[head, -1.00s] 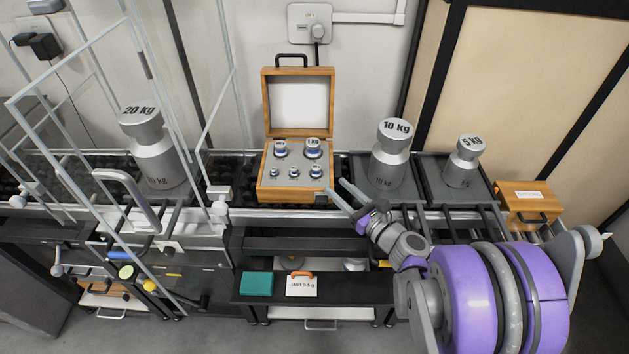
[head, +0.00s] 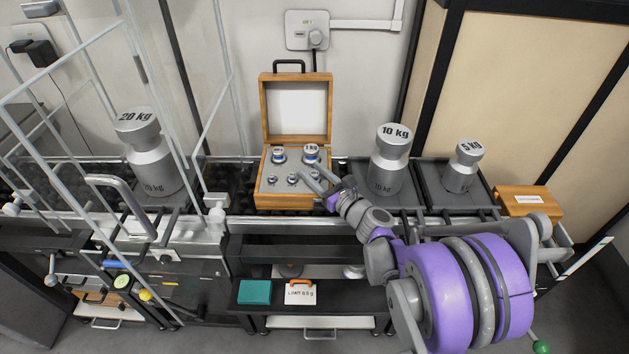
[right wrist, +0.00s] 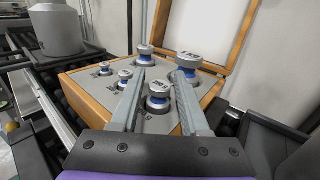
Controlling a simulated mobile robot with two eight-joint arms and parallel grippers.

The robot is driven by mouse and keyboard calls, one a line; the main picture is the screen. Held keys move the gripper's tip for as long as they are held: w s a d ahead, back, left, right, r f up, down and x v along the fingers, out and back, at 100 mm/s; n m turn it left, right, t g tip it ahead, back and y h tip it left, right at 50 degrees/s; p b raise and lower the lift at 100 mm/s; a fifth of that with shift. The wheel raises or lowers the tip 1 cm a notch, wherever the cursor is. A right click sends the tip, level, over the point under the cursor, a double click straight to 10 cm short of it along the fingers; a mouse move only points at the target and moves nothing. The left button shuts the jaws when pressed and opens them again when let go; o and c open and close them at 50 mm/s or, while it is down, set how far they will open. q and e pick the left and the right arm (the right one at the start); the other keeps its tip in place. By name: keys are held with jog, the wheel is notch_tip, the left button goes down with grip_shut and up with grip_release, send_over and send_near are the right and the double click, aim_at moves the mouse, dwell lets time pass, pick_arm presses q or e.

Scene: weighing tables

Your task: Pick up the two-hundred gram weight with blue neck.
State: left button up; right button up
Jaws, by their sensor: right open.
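An open wooden case (head: 288,201) holds several silver weights with blue necks, two larger ones at the back and three smaller in front. The front-right weight (right wrist: 158,88) is the largest of the front row and looks like the two-hundred gram one; its label is hard to read. It stands upright in the grey insert. My right gripper (head: 312,173) is over the right part of the case. In the right wrist view its open fingers (right wrist: 160,78) lie on either side of this weight, holding nothing. In the head view the fingers partly hide it. My left gripper is out of view.
The 1 kg weight (right wrist: 189,62) stands just beyond the fingertips, with another weight (right wrist: 144,54) beside it. The smaller front weights (right wrist: 125,77) are left. The 10 kg weight (head: 390,160) stands right of the case. The raised lid (head: 297,110) stands behind.

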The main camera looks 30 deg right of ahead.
aim_at(314, 173)
grip_shut()
jog(key=shift+r, duration=0.1)
notch_tip(314, 173, up, 10)
jog(key=p, duration=0.3)
dwell(0.3)
